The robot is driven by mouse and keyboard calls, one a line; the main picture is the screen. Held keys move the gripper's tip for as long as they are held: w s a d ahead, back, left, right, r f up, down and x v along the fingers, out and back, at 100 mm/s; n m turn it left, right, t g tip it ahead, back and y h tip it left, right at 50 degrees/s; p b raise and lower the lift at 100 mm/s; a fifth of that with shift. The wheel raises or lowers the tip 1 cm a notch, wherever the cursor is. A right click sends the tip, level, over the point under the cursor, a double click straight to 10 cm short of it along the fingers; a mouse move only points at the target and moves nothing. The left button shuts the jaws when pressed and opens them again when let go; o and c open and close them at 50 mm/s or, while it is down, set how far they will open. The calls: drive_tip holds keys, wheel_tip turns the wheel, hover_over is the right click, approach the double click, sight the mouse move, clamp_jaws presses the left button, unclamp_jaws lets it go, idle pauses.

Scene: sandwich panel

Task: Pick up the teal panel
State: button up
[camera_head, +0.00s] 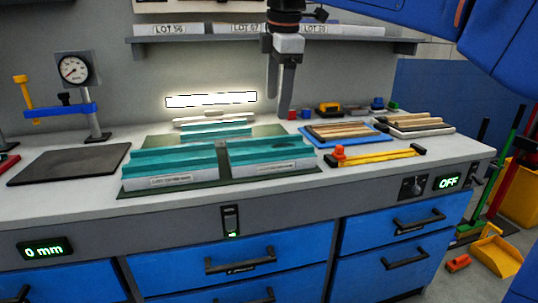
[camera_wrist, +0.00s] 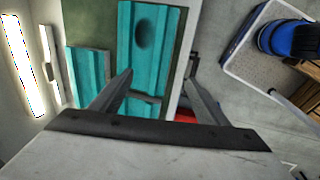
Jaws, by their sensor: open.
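Teal ribbed panel pieces lie on a dark green mat (camera_head: 188,185) on the bench. A front left piece (camera_head: 172,163) and a front right piece (camera_head: 268,153) carry pale labels on their front edges. Another teal piece (camera_head: 217,134) lies behind them. My gripper (camera_head: 280,108) points down, open and empty, above the bench behind the front right piece. In the wrist view, a large teal piece (camera_wrist: 145,25) with a dark oval patch lies ahead of and below the open fingers (camera_wrist: 160,70). A smaller teal piece (camera_wrist: 86,72) is to its left.
A dial gauge stand (camera_head: 75,70) and dark plate (camera_head: 70,163) are at left. A shelf with labelled boxes (camera_head: 230,28) hangs behind.

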hover_over(270, 154)
drive_tip(key=s+d, duration=0.1)
wheel_tip(270, 154, down, 10)
drive_tip(key=shift+s+f, duration=0.1)
drive_tip(key=shift+s, duration=0.05)
drive_tip(key=shift+a+x, duration=0.2)
drive_tip(key=shift+x, duration=2.6)
drive_tip(key=shift+s, duration=0.1)
drive_tip(key=c, duration=1.6)
